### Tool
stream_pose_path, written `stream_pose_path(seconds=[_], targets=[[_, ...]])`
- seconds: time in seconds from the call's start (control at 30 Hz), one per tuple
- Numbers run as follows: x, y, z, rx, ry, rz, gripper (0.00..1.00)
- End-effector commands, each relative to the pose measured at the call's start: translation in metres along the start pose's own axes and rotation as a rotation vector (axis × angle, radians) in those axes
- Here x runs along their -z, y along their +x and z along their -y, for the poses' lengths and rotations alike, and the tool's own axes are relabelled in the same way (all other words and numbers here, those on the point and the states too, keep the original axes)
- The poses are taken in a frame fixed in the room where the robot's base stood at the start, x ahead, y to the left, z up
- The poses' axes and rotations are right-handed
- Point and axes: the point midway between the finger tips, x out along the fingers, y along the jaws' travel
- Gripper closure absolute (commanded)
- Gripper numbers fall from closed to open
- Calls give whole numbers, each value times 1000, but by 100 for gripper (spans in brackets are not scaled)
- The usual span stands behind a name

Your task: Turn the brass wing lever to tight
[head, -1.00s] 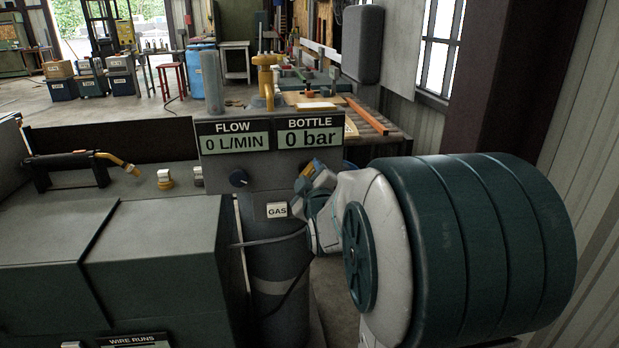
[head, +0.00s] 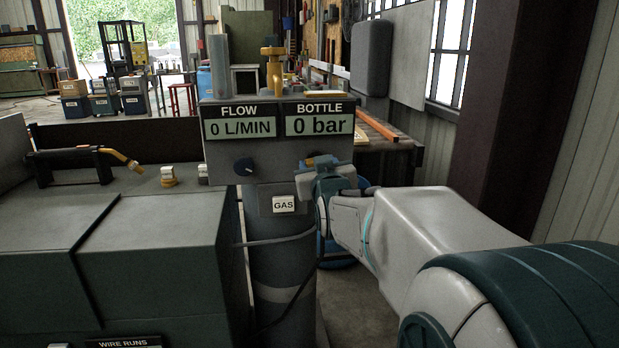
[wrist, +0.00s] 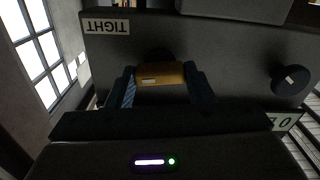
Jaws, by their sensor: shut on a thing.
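The brass wing lever (wrist: 162,74) shows in the wrist view between the two dark fingers of my gripper (wrist: 163,88), on the face of the grey gas panel (wrist: 220,50). My gripper is shut on it. A TIGHT label (wrist: 107,27) appears upside down at the upper left of the panel in that view. In the head view my gripper (head: 318,168) is at the panel's lower right, and only a bit of the brass lever (head: 322,160) shows above it. The displays read 0 L/MIN (head: 240,128) and 0 bar (head: 318,125).
A dark knob (head: 243,166) sits on the panel left of the lever. A yellow valve (head: 273,68) rises behind the panel. A welder cabinet (head: 150,250) fills the left.

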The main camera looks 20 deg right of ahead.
Motion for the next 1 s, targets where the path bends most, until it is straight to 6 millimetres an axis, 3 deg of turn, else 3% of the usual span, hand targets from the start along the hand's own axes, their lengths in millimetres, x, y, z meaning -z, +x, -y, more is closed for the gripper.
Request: stream_pose_path(seconds=[0.33, 0.87, 0.9, 0.97, 1.0], targets=[[-1, 0, 0, 1, 142, 0, 76], [0, 0, 0, 1, 167, 2, 76], [0, 0, 0, 1, 167, 1, 47], [0, 0, 0, 1, 167, 1, 31], [0, 0, 0, 1, 166, 1, 31]])
